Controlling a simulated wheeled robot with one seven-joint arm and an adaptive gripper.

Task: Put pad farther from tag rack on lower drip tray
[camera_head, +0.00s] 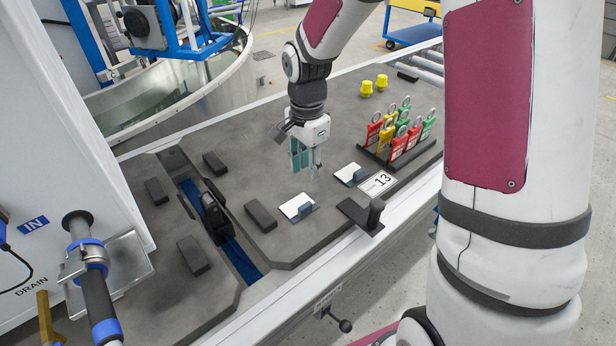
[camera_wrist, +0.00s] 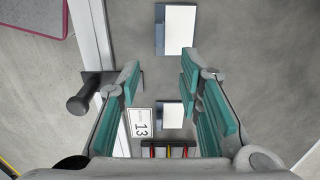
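Two white pads with blue-grey blocks at one edge lie on the dark bench. The pad farther from the tag rack (camera_head: 296,206) is left of the nearer pad (camera_head: 347,172). In the wrist view the farther pad (camera_wrist: 180,28) is at the top and the nearer pad (camera_wrist: 174,115) is lower. My gripper (camera_head: 309,172) is open and empty above the bench, near both pads; its spread teal fingers (camera_wrist: 162,68) frame bare bench. The tag rack (camera_head: 400,150) holds red, yellow and green tags. A shiny metal tray (camera_head: 128,262) sits by the pipe at left; I cannot tell whether it is the lower drip tray.
Dark blocks (camera_head: 261,215) and a blue-lined slot (camera_head: 240,262) are left of the pads. Yellow caps (camera_head: 367,88) stand behind the rack.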

